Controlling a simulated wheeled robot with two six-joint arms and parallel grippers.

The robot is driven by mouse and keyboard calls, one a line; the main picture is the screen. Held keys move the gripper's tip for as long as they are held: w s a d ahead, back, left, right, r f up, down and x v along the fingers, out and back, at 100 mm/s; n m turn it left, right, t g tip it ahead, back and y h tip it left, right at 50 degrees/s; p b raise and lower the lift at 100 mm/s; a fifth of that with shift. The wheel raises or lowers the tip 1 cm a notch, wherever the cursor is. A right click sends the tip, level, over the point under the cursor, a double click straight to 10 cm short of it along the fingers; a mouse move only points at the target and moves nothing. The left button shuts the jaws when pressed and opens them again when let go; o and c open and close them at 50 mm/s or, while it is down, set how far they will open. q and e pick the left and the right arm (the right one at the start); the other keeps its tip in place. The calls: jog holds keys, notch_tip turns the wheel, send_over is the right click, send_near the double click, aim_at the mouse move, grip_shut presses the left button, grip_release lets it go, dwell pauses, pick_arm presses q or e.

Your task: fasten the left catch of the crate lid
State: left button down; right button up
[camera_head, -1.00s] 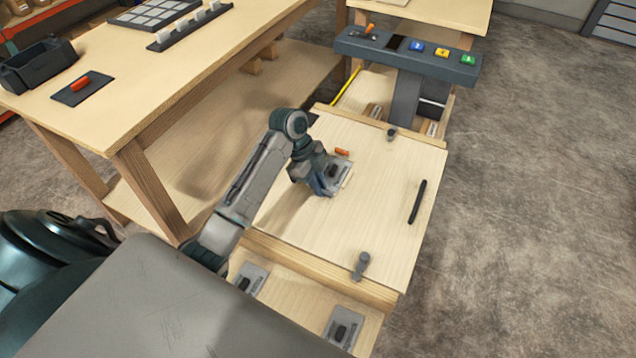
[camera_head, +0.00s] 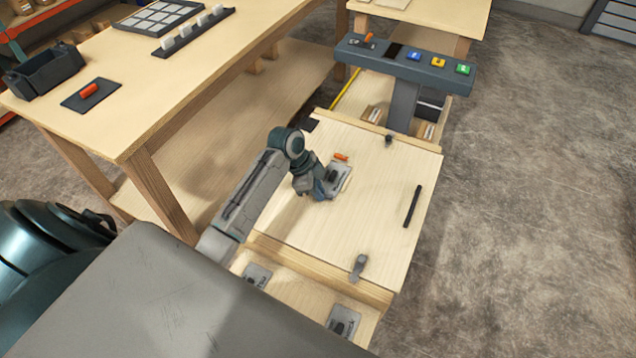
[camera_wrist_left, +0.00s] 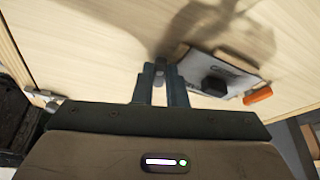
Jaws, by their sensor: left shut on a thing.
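The crate lid (camera_head: 300,225) is a pale wooden board with a dark bar handle (camera_head: 412,206). One grey catch (camera_head: 359,267) stands at its near edge and another (camera_head: 388,140) at its far edge. My left gripper (camera_head: 325,186) is low over the left part of the lid, beside a metal plate (camera_head: 340,176). In the left wrist view its fingers (camera_wrist_left: 161,85) are shut on a small grey piece (camera_wrist_left: 160,66); I cannot tell whether this is the left catch. Another catch (camera_wrist_left: 46,97) shows at the left there. My right gripper is not in view.
The metal plate (camera_wrist_left: 223,72) carries a black block, with an orange piece (camera_wrist_left: 258,96) next to it. A console (camera_head: 405,60) with coloured buttons stands beyond the lid. A wooden table (camera_head: 120,125) is at the left. Floor (camera_head: 540,200) right of the lid is clear.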

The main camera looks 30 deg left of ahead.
pick_arm(q)
jog(key=n+t+y+p, duration=0.1)
jog(key=n+p, duration=0.2)
jog(key=p, duration=0.1)
jog(key=n+y+p, duration=0.1)
jog(key=n+p, duration=0.2)
jog(key=n+t+p, duration=0.1)
jog(key=n+p, duration=0.3)
jog(key=shift+s+d+r+t+y+p, duration=0.3)
jog(key=shift+d+r+y+p, duration=0.05)
jog(key=shift+d+y, duration=0.05)
jog(key=n+y+p, duration=0.1)
jog(key=n+p, duration=0.1)
jog(key=shift+d+f+n, duration=0.1)
jog(key=shift+f+n, duration=0.05)
jog(key=shift+n, duration=0.25)
jog(key=shift+f+n+p, duration=0.1)
jog(key=shift+n+p, duration=0.4)
jog(key=shift+y, duration=0.3)
jog(key=c, duration=1.5)
grip_release()
jog(key=shift+o, duration=0.2)
jog(key=b+v, duration=0.1)
jog(key=v, duration=0.9)
jog(key=shift+s+r+b, duration=0.25)
jog(key=shift+r+b, duration=0.05)
jog(key=shift+f, duration=0.1)
